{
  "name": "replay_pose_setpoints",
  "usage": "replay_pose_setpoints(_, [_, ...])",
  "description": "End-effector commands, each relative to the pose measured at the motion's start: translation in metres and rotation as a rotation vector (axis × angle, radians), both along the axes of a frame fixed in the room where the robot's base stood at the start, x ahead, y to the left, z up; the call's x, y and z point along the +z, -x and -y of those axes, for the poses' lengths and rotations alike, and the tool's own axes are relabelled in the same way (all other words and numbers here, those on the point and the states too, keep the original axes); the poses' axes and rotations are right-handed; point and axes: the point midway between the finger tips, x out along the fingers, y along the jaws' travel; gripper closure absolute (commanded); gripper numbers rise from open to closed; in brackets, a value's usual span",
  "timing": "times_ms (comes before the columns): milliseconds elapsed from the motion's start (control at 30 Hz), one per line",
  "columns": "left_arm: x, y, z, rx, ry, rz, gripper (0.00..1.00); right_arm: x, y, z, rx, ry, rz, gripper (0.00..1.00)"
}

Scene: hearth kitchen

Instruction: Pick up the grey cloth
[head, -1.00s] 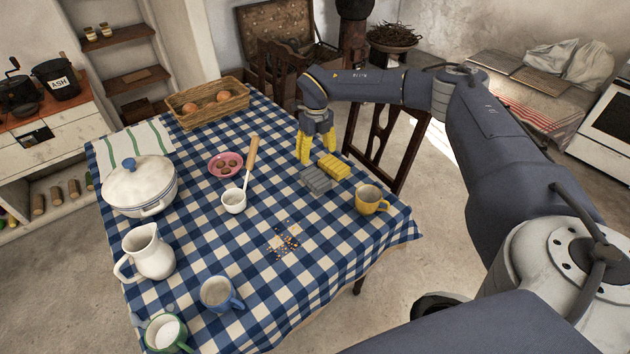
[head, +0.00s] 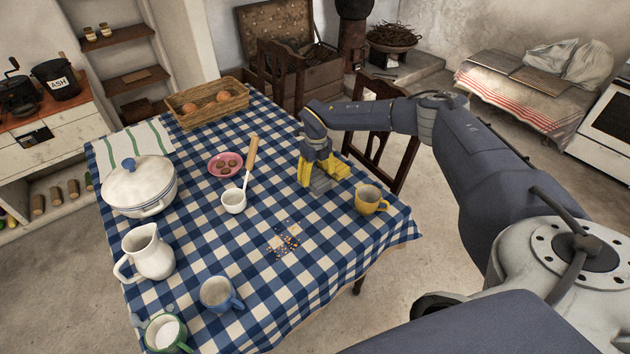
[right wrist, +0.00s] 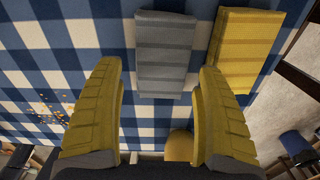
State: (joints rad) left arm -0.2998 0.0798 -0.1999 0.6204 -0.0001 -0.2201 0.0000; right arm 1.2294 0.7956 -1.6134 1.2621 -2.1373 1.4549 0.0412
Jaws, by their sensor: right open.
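The grey cloth (head: 320,184) lies folded on the checked tablecloth near the table's right edge, partly hidden by my right gripper (head: 314,173) in the head view. In the right wrist view the grey cloth (right wrist: 166,50) shows ahead, between the lines of the two yellow fingers. My right gripper (right wrist: 158,68) is open with nothing held, pointing down close over the cloth. My left gripper is not in view.
A folded yellow cloth (right wrist: 246,48) lies right beside the grey one. A yellow mug (head: 371,200) stands close by. A white ladle (head: 234,200), a pink plate (head: 225,164) and crumbs (head: 287,242) are to the left. A chair back (head: 385,150) stands past the table's edge.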

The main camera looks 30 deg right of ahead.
Motion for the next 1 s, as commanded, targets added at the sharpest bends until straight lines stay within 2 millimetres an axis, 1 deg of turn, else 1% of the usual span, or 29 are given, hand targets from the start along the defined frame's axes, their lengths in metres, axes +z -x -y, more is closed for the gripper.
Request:
replay_pose_setpoints(100, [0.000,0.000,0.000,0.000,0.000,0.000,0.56,-0.017,0.002,0.000,0.000,0.000,-0.002,0.27])
replay_pose_setpoints(200, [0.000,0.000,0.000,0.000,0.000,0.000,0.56,-0.026,0.001,0.000,-0.001,0.000,-0.001,0.27])
replay_pose_setpoints(300, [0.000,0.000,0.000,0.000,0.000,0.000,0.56,-0.030,0.001,0.000,0.000,-0.001,0.000,0.27])
replay_pose_setpoints(500, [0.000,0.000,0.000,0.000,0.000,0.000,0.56,-0.030,0.001,0.000,0.000,0.000,0.000,0.27])
replay_pose_setpoints(833, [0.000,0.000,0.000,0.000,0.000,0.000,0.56,-0.030,0.001,0.000,0.000,0.000,0.000,0.66])
replay_pose_setpoints(867, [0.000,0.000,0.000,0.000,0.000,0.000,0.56,-0.030,0.001,0.000,0.000,0.000,0.000,0.68])
replay_pose_setpoints(1000, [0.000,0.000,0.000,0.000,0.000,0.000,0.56,-0.030,0.001,0.000,0.000,0.000,0.000,0.68])
